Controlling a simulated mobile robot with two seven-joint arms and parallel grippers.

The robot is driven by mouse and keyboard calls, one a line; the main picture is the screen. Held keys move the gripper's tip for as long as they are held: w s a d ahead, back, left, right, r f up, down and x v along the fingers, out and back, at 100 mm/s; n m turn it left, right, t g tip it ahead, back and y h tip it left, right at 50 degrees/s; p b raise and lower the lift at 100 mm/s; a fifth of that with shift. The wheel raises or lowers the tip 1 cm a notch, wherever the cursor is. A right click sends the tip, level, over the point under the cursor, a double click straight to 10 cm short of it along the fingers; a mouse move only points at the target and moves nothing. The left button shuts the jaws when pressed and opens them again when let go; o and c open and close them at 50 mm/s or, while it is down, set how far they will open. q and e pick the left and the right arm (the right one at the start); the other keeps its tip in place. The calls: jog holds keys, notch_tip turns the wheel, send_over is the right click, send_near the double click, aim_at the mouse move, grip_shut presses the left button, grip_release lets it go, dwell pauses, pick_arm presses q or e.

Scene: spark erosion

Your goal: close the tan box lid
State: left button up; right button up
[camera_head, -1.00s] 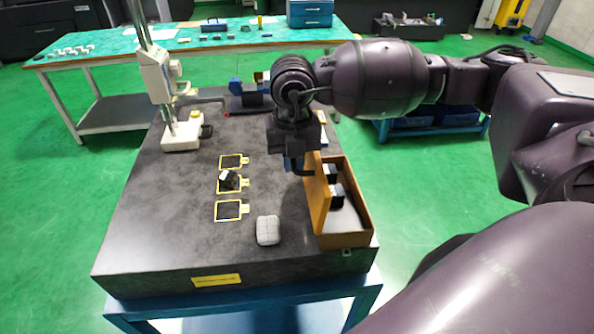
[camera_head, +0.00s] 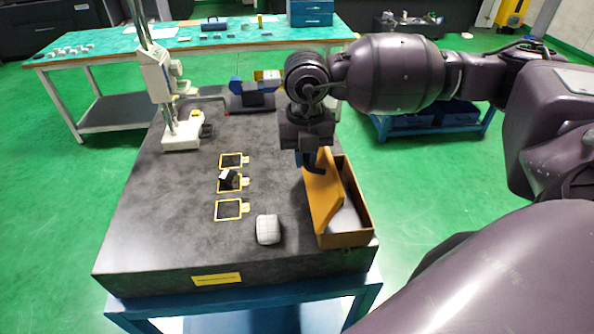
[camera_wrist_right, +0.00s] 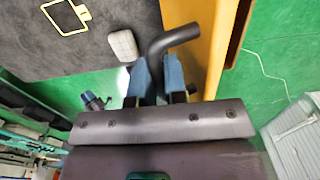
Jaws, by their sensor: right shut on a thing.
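The tan box (camera_head: 358,238) stands at the right front of the dark stone table. My right gripper (camera_head: 310,160) is at the upper left part of the lid. In the right wrist view its blue fingers (camera_wrist_right: 158,80) are shut on a black bent rod (camera_wrist_right: 176,38). The rod reaches to the lid (camera_wrist_right: 190,50); I cannot tell whether it is fixed to it. My left gripper is not in view.
A light grey rounded block (camera_head: 268,229) lies just left of the box. Yellow-framed squares (camera_head: 229,209) mark the table, with a small dark block (camera_head: 228,180) on the middle one. A white stand (camera_head: 180,135) rises at the back left.

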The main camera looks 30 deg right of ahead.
aim_at(327, 152)
jog(key=shift+d, duration=0.15)
jog(key=shift+s+d, duration=0.35)
jog(key=shift+d, duration=0.2)
jog(key=shift+s+d, duration=0.1)
jog(key=shift+d, duration=0.25)
jog(key=shift+s+d+f, duration=0.1)
jog(key=shift+s+d, duration=0.2)
jog(key=shift+d, duration=0.2)
jog(key=shift+s+d+b, duration=0.15)
jog(key=shift+d+b, duration=0.1)
jog(key=shift+b, duration=0.05)
jog(key=shift+d, duration=0.15)
